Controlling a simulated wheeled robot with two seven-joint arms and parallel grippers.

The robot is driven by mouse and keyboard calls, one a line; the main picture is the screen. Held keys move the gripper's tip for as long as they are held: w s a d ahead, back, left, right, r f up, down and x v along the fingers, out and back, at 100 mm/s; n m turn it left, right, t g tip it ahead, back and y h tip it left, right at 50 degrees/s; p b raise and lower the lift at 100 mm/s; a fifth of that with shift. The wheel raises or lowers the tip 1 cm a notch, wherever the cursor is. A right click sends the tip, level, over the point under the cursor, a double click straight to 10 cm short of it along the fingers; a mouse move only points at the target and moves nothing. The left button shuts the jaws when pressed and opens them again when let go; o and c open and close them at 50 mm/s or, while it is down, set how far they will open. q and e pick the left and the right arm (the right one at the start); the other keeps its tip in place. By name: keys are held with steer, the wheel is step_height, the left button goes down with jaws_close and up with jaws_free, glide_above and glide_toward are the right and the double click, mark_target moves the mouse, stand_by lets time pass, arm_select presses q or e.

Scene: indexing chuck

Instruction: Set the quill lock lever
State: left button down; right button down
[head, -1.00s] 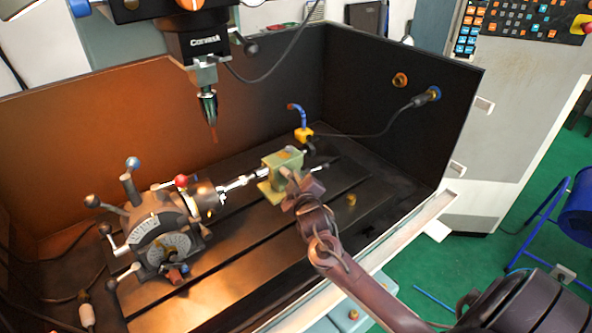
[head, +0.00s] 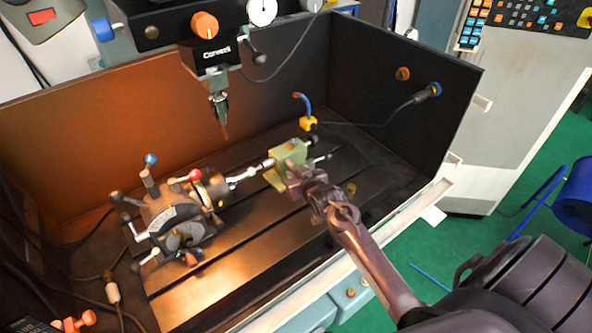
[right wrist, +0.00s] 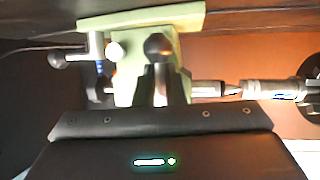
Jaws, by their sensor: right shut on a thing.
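The pale green tailstock (head: 288,152) stands on the dark slotted table, in line with the chuck and the bright shaft (head: 248,175). My right gripper (head: 294,178) is at its near side. In the right wrist view, the green tailstock (right wrist: 130,75) fills the upper middle. A dark ball-ended lever (right wrist: 158,45), seemingly the quill lock lever, stands in front of it. My right gripper's fingers (right wrist: 160,85) are shut on this lever, with its ball showing beyond the fingertips. The fingers hide part of the lever and tailstock. My left gripper is not in view.
The indexing head (head: 170,215) with several ball-ended handles stands at left on the table. The spindle tool (head: 221,115) hangs above and behind. The enclosure's front rail (head: 390,222) passes under my right arm.

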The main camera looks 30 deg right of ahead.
steer(key=shift+s+a+f, duration=0.2)
steer(key=shift+s+f, duration=0.05)
steer(key=shift+f, duration=0.35)
steer(key=c, duration=1.6)
jaws_free()
steer(key=shift+o, duration=0.8)
steer(key=shift+r, duration=0.1)
steer(key=shift+w+d+r, duration=0.1)
steer(key=shift+r, duration=0.05)
steer(key=d+b+v, duration=0.1)
steer(key=v, duration=0.6)
steer(key=shift+s+a+r, duration=0.2)
steer(key=shift+s+a, duration=0.2)
steer(key=shift+a, duration=0.05)
